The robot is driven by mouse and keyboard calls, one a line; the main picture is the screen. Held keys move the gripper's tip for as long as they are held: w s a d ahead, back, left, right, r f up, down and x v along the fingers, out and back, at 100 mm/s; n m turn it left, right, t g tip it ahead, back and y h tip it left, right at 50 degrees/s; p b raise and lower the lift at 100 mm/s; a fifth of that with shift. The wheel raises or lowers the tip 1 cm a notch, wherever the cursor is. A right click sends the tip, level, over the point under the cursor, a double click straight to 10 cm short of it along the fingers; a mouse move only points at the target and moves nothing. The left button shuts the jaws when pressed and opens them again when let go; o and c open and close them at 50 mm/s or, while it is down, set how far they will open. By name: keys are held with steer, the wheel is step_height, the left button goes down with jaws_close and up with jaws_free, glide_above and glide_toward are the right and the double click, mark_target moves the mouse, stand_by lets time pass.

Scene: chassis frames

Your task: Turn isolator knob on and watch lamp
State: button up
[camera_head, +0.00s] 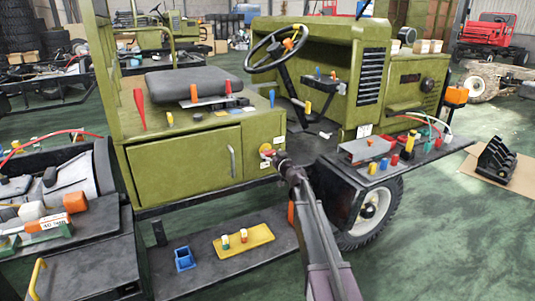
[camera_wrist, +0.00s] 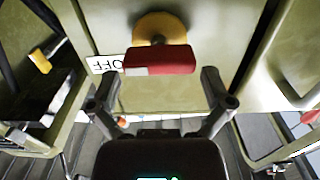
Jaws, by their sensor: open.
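The isolator knob (camera_head: 266,150) is on the side of the green vehicle body, right of the cabinet door. In the wrist view, it is a red bar handle (camera_wrist: 160,60) with a pale left end, lying crosswise in front of a round yellow plate (camera_wrist: 158,27). A white label reading OFF (camera_wrist: 105,64) sits left of it, partly covered by the handle. My gripper (camera_head: 279,157) is at the knob, and the wrist view shows it open (camera_wrist: 160,78), one finger near each end of the handle with visible gaps. An orange lamp-like block (camera_head: 456,95) stands at the vehicle's right; I cannot tell if it is lit.
Below the knob, a dark step holds a yellow tray (camera_head: 244,241) and a blue bin (camera_head: 184,259). A dark shelf with tools and coloured parts (camera_head: 405,152) juts out above the wheel (camera_head: 371,215) at right. Green floor is clear at lower right.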

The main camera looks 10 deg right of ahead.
steer(key=shift+w+a, duration=0.25)
steer(key=shift+w, duration=0.4)
steer(key=c, duration=0.8)
steer(key=shift+a, duration=0.2)
